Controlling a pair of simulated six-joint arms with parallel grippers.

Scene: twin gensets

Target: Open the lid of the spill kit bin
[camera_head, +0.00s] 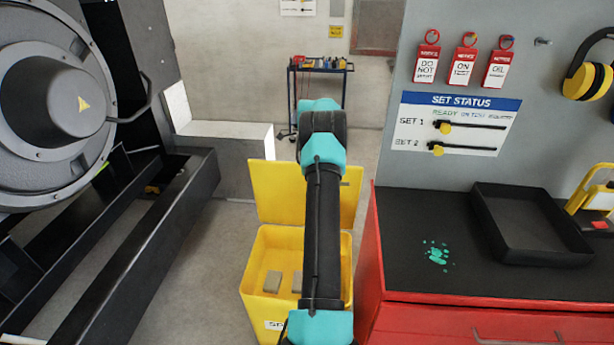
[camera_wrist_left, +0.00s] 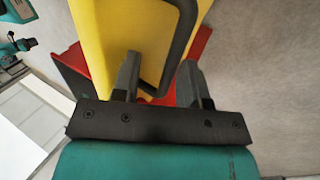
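The yellow spill kit bin (camera_head: 256,270) stands on the floor in the middle of the head view, with its inside showing. Its yellow lid (camera_head: 276,190) is raised and stands up at the bin's rear edge. A teal and black arm of mine crosses in front and hides part of both. In the left wrist view, a yellow panel, apparently the lid (camera_wrist_left: 105,30), carries a black loop handle (camera_wrist_left: 189,25). My left gripper (camera_wrist_left: 160,88) has its two fingers apart close to the handle; I cannot tell whether they touch it. My right gripper is not in view.
Grey blocks (camera_head: 272,281) lie inside the bin. A red cabinet (camera_head: 440,318) with a black top and a black tray (camera_head: 532,257) stands to the right. A large genset (camera_head: 60,100) with a black frame is on the left. A tool trolley (camera_head: 322,70) stands behind.

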